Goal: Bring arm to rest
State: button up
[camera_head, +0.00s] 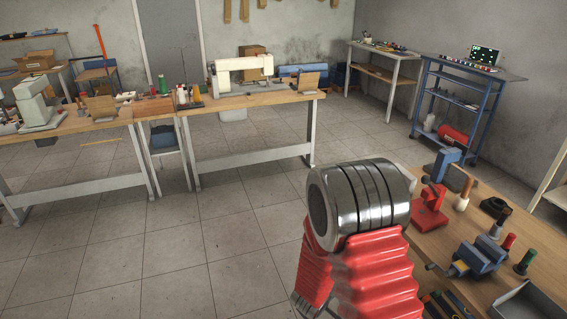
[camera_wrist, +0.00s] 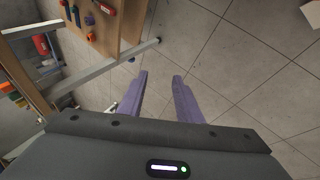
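My gripper (camera_wrist: 160,78) shows in the wrist view as two purple fingers with a clear gap between them. It is open, with nothing between the fingers, and bare floor tiles show beyond it. In the head view my arm rises at the lower middle, a shiny metal joint above a red ribbed sleeve. My gripper cannot be made out in the head view.
A wooden workbench (camera_head: 447,235) with a blue vise (camera_head: 480,256) and a red tool (camera_head: 429,209) stands right of my arm. A table (camera_head: 250,98) with a sewing machine (camera_head: 240,73) stands at the back. The tiled floor (camera_head: 180,245) left of my arm is clear.

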jog(key=s+a+r+m+g+y, duration=0.2)
jog(key=s+a+r+y, duration=0.15)
jog(key=r, duration=0.35)
jog(key=s+a+r+m+g+y, duration=0.1)
jog(key=s+a+r+m+y, duration=0.1)
jog(key=s+a+r, duration=0.4)
jog(key=s+d+r+m, duration=0.1)
jog(key=s+d+r, duration=0.3)
jog(key=r, duration=0.4)
jog(key=s+d+r+m+t+h, duration=0.1)
jog(key=s+d+r, duration=0.3)
jog(key=r, duration=0.5)
jog(key=s+d+r+m+t+h, duration=0.1)
jog(key=s+d+r, duration=0.3)
jog(key=r, duration=0.4)
jog(key=shift+s+r, duration=0.15)
jog(key=shift+s, duration=0.65)
jog(key=shift+a, duration=0.1)
